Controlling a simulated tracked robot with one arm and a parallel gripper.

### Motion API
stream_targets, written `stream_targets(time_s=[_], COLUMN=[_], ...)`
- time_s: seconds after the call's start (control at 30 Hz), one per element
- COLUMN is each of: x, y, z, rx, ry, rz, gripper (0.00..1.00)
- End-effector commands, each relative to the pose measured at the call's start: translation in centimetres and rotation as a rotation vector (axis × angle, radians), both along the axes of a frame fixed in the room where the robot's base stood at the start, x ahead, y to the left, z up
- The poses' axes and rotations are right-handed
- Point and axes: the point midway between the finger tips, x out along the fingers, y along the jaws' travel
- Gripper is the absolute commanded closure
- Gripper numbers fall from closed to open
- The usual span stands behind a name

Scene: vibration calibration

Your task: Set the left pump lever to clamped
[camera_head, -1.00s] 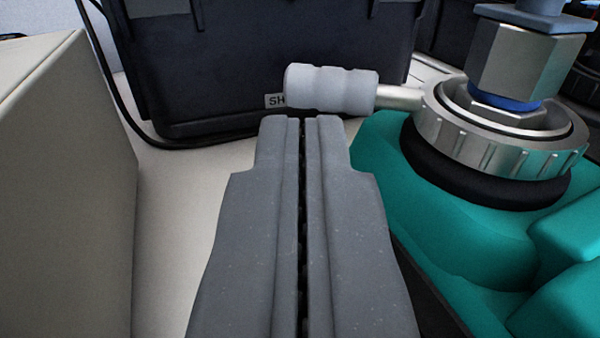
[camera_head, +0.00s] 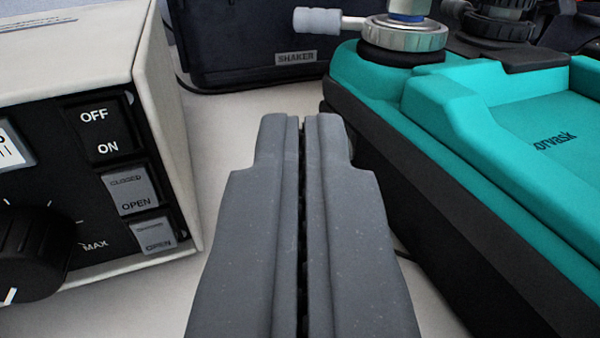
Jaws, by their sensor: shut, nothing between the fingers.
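A lever with a white ribbed grip (camera_head: 318,21) sticks out to the left from a metal collar (camera_head: 405,35). The collar sits on the back left corner of a teal and dark pump body (camera_head: 450,120). The lever lies about level. My gripper (camera_head: 301,118) is shut and empty. Its fingertips are nearer the camera than the lever, below it in the picture and apart from it. The pump's right side runs out of the frame. I see no clamped marking.
A pale control box (camera_head: 150,90) stands close on the left, with OFF/ON and OPEN switches and a black knob (camera_head: 30,250). A dark case labelled SHAKER (camera_head: 297,58) stands behind. A second dark fitting (camera_head: 497,22) is at the back right. Bare pale surface (camera_head: 225,130) lies between box and pump.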

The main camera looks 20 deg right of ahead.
Motion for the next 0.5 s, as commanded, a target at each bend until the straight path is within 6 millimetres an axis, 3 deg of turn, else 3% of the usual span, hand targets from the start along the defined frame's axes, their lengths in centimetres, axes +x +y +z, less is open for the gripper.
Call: stream_targets(time_s=[0.33,0.5], x=[0.1,1.0], y=[0.0,0.4], z=[0.2,2.9], rx=[0.003,0.051], ry=[-0.002,-0.011], rz=[0.002,0.037], gripper=[1.0,1.0])
